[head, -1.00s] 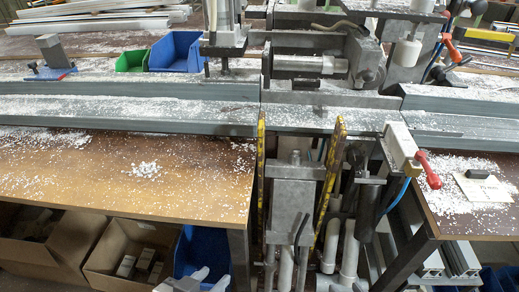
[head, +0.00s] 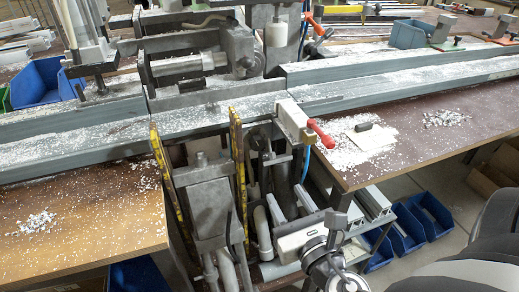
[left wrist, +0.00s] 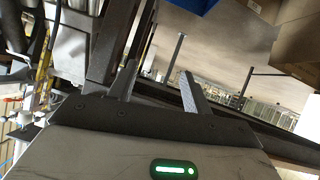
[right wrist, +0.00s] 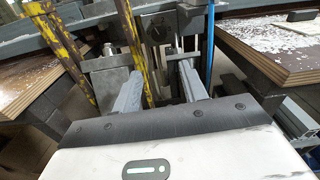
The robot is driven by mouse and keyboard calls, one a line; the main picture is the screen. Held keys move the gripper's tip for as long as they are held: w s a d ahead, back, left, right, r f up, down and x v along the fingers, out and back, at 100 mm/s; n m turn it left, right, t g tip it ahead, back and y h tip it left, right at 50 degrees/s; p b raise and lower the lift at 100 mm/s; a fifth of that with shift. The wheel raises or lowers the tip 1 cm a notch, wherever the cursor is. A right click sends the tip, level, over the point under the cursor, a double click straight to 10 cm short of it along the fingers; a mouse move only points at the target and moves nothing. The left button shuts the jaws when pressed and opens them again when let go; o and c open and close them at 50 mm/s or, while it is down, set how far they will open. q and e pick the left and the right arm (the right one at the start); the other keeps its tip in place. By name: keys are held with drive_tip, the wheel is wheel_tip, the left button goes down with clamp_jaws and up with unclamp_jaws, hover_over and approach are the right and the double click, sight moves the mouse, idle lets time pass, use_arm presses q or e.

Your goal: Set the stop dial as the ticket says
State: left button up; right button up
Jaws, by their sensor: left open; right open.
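A pale card (head: 371,137), likely the ticket, lies among white chips on the right bench top. A small dark block (head: 363,127) rests on it; no writing is readable. My right gripper (head: 288,203) is open and empty, low in front of the machine and left of the right bench. The right wrist view shows its fingers (right wrist: 160,74) apart. My left gripper (left wrist: 158,80) is open and empty in the left wrist view, facing floor and bench legs.
A red-handled valve (head: 320,133) stands between the card and the clamp. Yellow upright strips (head: 238,165) flank the grey cylinder block (head: 205,200). A long steel rail (head: 400,80) crosses the bench. Blue bins (head: 408,235) stand under the right bench.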

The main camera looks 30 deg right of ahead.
sight(259, 146)
drive_tip(key=shift+n+t, duration=0.3)
drive_tip(key=shift+n, duration=0.2)
drive_tip(key=p+x, duration=0.1)
drive_tip(key=x, duration=0.7)
drive_tip(key=p+x, duration=0.1)
drive_tip(key=x, duration=0.7)
drive_tip(key=shift+r, duration=0.25)
drive_tip(key=c, duration=0.7)
